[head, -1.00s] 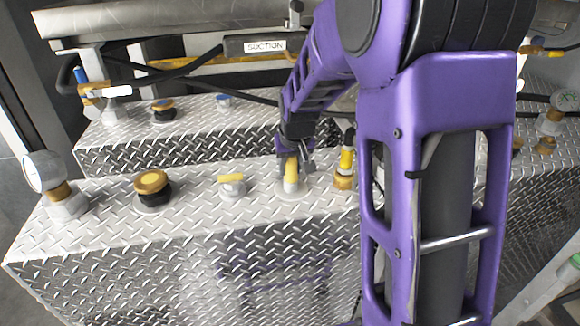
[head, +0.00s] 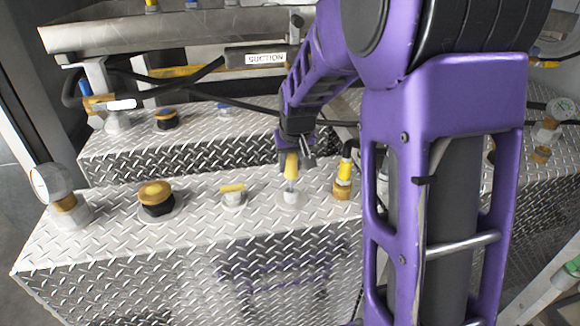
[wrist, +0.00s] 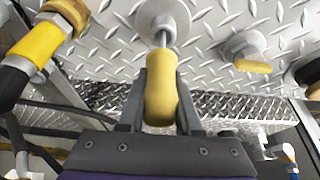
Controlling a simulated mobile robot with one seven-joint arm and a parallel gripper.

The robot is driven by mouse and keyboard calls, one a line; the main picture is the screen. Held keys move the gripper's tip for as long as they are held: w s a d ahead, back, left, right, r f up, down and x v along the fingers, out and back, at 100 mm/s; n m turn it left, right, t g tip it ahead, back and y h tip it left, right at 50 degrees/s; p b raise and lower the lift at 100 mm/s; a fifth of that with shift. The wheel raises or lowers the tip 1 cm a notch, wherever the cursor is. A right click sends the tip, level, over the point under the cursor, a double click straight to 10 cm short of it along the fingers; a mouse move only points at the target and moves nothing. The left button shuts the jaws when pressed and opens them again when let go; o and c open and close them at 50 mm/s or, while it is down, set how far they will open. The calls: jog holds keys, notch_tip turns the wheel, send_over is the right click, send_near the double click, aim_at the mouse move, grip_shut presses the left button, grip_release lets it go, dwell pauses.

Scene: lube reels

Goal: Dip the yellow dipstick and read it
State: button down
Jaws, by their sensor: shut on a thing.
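My gripper (head: 293,158) is shut on the yellow handle of the dipstick (head: 291,168). In the wrist view the handle (wrist: 161,95) sits between my two fingers (wrist: 161,76). A thin metal rod runs from the handle into the pale round filler neck (wrist: 162,16). In the head view the handle stands a little above the neck (head: 291,198), with a short length of rod showing between them. The rest of the rod is hidden inside the neck. The dipstick looks about upright.
The neck stands on a diamond-plate tank top (head: 120,222). Left of it are a small yellow-topped cap (head: 233,195), a brass-topped cap (head: 155,196) and a gauge (head: 50,184). A yellow-and-brass fitting (head: 344,178) stands close on the right. A second plated tank (head: 190,140) lies behind.

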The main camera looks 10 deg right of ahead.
notch_tip(320, 180, up, 11)
jog(key=p, duration=0.7)
jog(key=shift+f, duration=0.1)
notch_tip(320, 180, up, 3)
jog(key=shift+f+p, duration=0.1)
jog(key=shift+p, duration=0.35)
notch_tip(320, 180, up, 11)
jog(key=shift+f, duration=0.1)
dwell(0.4)
